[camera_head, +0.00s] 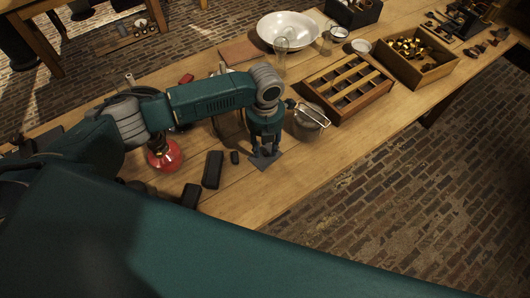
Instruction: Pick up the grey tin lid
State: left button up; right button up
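A flat dark grey square piece (265,159), which looks like the tin lid, lies on the wooden table near its front edge. My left gripper (265,150) points straight down over it. Its two dark fingers stand apart, with their tips at or just above the piece. I cannot tell whether they touch it, and they hide part of it. My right gripper is not in view.
A grey metal pot (307,124) with a wire handle stands close right of the gripper. A divided wooden tray (371,100) is beyond it. Black blocks (212,169) and a red round-bodied flask (166,157) stand left. The table front right of the lid is clear.

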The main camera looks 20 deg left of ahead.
pick_arm(q)
notch_tip(320, 180, down, 2)
jog(key=shift+f, duration=0.1)
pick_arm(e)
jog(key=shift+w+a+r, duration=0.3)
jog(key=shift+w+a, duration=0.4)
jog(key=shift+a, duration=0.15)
pick_arm(q)
grip_shut()
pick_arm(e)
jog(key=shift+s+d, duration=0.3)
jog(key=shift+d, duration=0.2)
